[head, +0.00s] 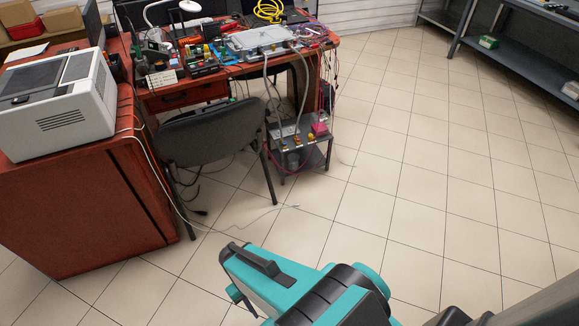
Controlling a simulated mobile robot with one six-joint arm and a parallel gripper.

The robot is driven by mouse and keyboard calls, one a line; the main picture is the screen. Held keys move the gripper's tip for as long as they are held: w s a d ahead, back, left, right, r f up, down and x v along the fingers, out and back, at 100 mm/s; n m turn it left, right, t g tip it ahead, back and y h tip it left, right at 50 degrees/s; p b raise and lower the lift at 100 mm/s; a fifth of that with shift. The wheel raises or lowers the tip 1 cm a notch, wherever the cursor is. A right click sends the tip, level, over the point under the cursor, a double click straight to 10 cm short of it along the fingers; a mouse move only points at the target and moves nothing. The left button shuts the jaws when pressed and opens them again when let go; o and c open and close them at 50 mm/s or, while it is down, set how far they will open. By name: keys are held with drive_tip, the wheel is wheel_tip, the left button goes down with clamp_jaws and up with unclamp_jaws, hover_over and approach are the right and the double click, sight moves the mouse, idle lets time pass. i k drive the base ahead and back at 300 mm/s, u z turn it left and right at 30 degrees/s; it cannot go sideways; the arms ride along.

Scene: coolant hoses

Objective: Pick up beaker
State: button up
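I cannot clearly make out a beaker. A small pink item (320,130) stands on the top of a small dark side table (301,146) beside the desk. It is too small to tell whether it is a beaker. Teal and black parts of my own body fill the bottom middle, well in front of the side table with bare floor between. My gripper is not seen.
A red-brown desk (188,92) carries a silver device (262,40), tools and cables. A black chair (212,138) stands left of the side table. Cables hang and trail on the floor. Tiled floor (420,150) is clear to the right, up to grey shelves (520,48).

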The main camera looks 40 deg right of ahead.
sight(293, 158)
drive_tip(key=z, duration=0.1)
drive_tip(key=i, duration=0.9)
drive_tip(key=u, duration=0.05)
